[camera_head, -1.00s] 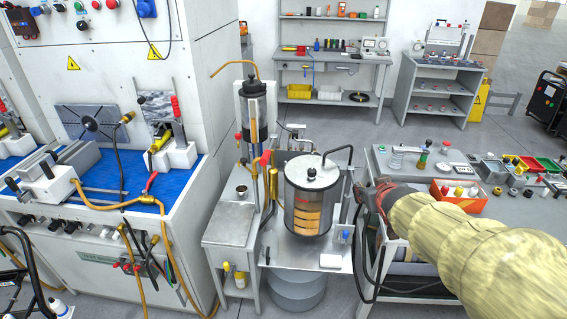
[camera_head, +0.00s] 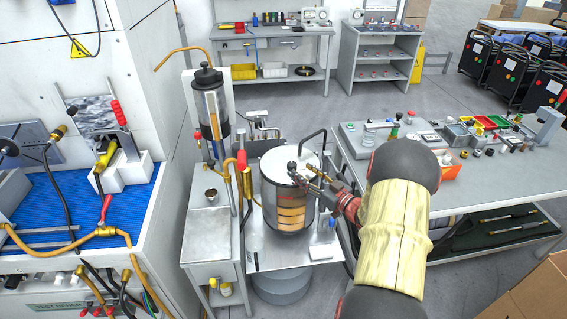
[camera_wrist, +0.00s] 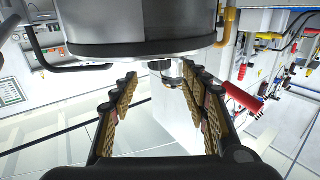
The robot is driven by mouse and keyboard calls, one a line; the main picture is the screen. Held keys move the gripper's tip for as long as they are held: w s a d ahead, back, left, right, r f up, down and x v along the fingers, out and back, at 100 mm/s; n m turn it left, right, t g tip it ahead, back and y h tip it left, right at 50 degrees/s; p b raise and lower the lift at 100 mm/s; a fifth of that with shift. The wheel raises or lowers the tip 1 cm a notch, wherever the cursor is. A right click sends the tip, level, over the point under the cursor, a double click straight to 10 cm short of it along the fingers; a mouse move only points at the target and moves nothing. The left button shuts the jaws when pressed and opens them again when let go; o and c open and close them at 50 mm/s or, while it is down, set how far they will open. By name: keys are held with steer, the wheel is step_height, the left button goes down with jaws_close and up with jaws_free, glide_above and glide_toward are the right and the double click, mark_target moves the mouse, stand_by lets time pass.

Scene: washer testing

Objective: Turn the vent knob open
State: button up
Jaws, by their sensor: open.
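A small dark knob (camera_head: 292,167), which looks like the vent knob, stands on the lid of a round metal vessel (camera_head: 290,215). In the wrist view the knob (camera_wrist: 167,71) shows just beyond my fingertips, beneath the vessel's dark rim (camera_wrist: 140,48); that view appears upside down. My gripper (camera_head: 300,173) reaches in from the right over the lid. In the wrist view my gripper (camera_wrist: 160,76) is open, with its two fingers spread to either side of the knob. I cannot tell whether the fingers touch it.
A bent black pipe (camera_head: 318,136) rises from the lid behind the knob. A grey bench (camera_head: 480,180) with small parts lies right.

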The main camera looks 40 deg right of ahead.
mark_target(296, 166)
steer(key=w+b, duration=0.1)
steer(key=w, duration=0.5)
steer(key=shift+w+a+b, duration=0.15)
steer(key=shift+w+b, duration=0.2)
steer(key=shift+w, duration=0.05)
steer(key=shift+c, duration=0.8)
steer(key=c, duration=1)
